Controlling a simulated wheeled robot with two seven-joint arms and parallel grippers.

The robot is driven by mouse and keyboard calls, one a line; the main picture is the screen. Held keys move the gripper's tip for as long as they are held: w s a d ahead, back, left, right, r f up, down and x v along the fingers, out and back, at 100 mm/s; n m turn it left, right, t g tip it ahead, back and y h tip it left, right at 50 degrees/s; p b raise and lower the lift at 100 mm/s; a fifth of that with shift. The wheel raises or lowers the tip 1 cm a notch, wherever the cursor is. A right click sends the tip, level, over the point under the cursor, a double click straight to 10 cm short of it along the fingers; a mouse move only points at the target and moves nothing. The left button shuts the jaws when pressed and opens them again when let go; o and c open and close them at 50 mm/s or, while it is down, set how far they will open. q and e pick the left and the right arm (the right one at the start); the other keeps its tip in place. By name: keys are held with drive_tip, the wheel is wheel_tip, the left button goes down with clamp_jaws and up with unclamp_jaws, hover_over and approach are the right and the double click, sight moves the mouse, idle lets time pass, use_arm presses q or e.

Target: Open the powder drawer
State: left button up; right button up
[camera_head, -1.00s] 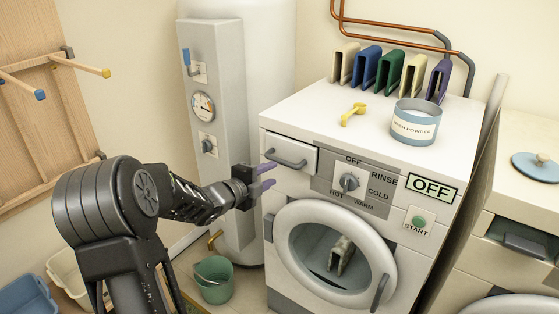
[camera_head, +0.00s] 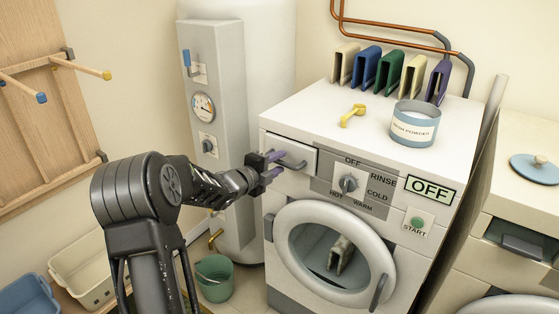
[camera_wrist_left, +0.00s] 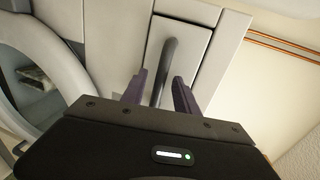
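The powder drawer (camera_head: 301,151) is the white panel at the top left of the washing machine's front, and it sits flush and shut. It has a grey bar handle (camera_head: 294,164). My left gripper (camera_head: 277,164), with purple fingers, is at the handle's left end. In the left wrist view, the drawer front (camera_wrist_left: 193,45) is straight ahead. There the open fingers (camera_wrist_left: 159,92) stand on either side of the handle (camera_wrist_left: 168,62), with a gap visible on both sides. My right gripper is not in view.
The washing machine (camera_head: 330,105) carries a powder tub (camera_head: 414,128), a yellow scoop (camera_head: 353,114) and several coloured upright holders. Its round door (camera_head: 335,285) is below the drawer. A boiler panel (camera_head: 217,90) stands close left. A green bucket (camera_head: 214,278) is on the floor.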

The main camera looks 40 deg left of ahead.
use_arm(q)
drive_tip(key=shift+w+f, duration=0.15)
drive_tip(key=shift+w, duration=0.5)
drive_tip(key=shift+c, duration=0.2)
clamp_jaws()
drive_tip(key=shift+s, duration=0.1)
idle(0.7)
